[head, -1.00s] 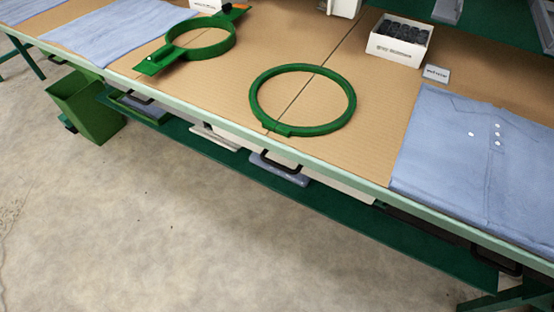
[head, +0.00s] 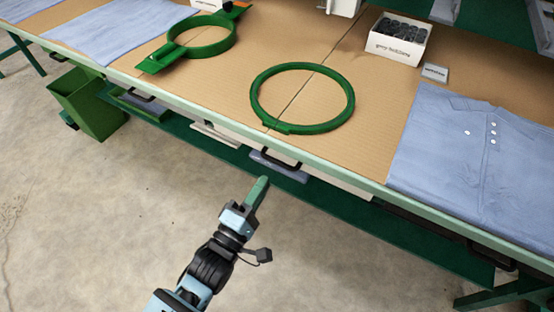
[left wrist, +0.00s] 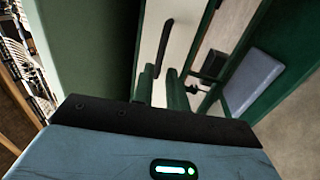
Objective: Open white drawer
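The white drawer (head: 340,184) is under the tabletop, its pale front partly hidden by the table's edge. Its black handle (head: 282,157) shows just below that edge. In the left wrist view, the white front (left wrist: 186,28) and dark handle (left wrist: 164,46) lie ahead of the fingers. My left gripper (head: 262,182) is in front of and below the handle, apart from it in the head view. In the left wrist view its two green fingers (left wrist: 162,84) stand apart with a narrow gap and nothing between them. The drawer looks shut. My right gripper is not in view.
The tabletop holds green hoops (head: 303,98), folded blue shirts (head: 470,160) and a white box (head: 397,40) of dark items. A green shelf (head: 350,207) runs below, carrying a grey-blue item (head: 278,168). A green bin (head: 92,103) stands left. The floor in front is clear.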

